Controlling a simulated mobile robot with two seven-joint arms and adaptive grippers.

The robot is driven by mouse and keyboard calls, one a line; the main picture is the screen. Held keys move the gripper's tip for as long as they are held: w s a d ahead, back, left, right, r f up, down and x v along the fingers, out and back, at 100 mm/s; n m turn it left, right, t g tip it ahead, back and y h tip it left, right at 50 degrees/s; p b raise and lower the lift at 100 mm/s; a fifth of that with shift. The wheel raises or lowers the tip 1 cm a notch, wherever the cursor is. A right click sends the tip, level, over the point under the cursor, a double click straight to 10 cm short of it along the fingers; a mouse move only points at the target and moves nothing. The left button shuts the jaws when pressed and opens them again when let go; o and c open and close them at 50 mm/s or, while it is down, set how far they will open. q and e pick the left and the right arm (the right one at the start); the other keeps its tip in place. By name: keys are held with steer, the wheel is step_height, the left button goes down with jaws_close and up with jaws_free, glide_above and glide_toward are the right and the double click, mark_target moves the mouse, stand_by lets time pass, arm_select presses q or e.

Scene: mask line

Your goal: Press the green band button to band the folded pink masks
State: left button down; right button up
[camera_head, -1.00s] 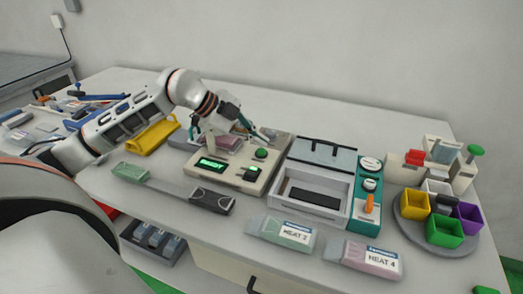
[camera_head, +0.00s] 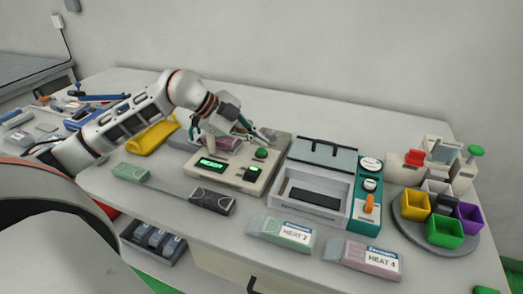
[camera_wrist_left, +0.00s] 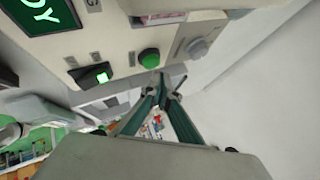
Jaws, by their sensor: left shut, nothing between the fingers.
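The beige banding machine (camera_head: 266,180) stands mid-table with a lit green screen (camera_head: 211,163). Its round green button (camera_head: 261,154) is on the top right of its panel and also shows in the left wrist view (camera_wrist_left: 149,58). The folded pink masks (camera_head: 228,145) lie at the back of the machine, partly hidden by my gripper. My left gripper (camera_head: 251,130) is shut and empty, behind the button in the head view. In the left wrist view, its fingertips (camera_wrist_left: 164,80) appear close to the button; contact cannot be told. My right gripper is not in view.
A lidded sealer (camera_head: 345,205) with teal controls stands right of the machine. Two pouches, HEAT 2 (camera_head: 282,234) and HEAT 4 (camera_head: 364,258), lie at the front. A round tray (camera_head: 446,242) with coloured bins is far right.

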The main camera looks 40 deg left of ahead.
mark_target(259, 151)
arm_select(q)
steer(key=shift+f, duration=0.35)
steer(key=shift+f, duration=0.45)
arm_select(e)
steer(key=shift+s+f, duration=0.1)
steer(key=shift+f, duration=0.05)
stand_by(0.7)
arm_select(q)
steer(key=shift+r, duration=0.1)
steer(key=shift+r+p, duration=0.55)
steer(key=shift+r, duration=0.25)
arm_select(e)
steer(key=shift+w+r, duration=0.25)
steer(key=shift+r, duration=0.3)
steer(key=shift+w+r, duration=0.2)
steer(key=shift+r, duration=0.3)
arm_select(q)
steer(key=shift+r+p, duration=0.55)
steer(key=shift+r, duration=0.3)
steer(key=shift+r+p, duration=1.25)
steer(key=shift+r, duration=0.5)
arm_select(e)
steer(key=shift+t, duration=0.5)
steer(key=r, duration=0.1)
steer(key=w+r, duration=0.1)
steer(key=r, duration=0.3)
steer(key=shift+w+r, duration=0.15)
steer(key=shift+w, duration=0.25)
arm_select(q)
steer(key=shift+f, duration=0.15)
